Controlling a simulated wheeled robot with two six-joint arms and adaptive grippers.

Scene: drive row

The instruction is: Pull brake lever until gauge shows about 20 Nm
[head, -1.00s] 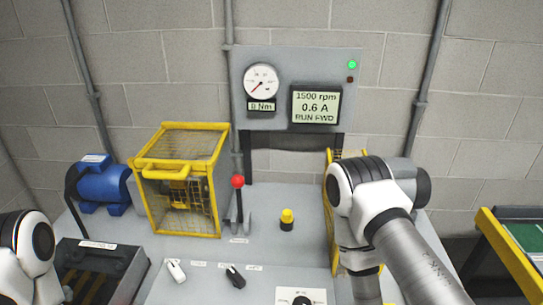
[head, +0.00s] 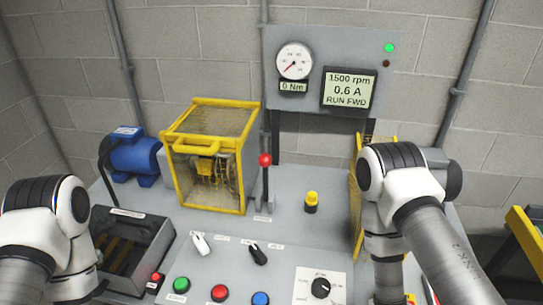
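The brake lever (head: 265,180) stands about upright on the grey bench, a dark rod with a red ball knob. It is just right of the yellow cage. The round gauge (head: 294,61) on the back panel has its red needle at the low end. The small display under it (head: 293,87) reads 0 Nm. My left arm shows at the lower left and my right arm at the lower right. Neither gripper's fingers can be seen. Nothing of mine touches the lever.
The panel display (head: 349,89) reads 1500 rpm, 0.6 A, RUN FWD; a green lamp is lit. A yellow mesh cage (head: 246,160) and blue motor (head: 134,156) stand left. A yellow-topped button (head: 311,201) is right of the lever. Switches, coloured buttons and a knob (head: 321,288) line the front.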

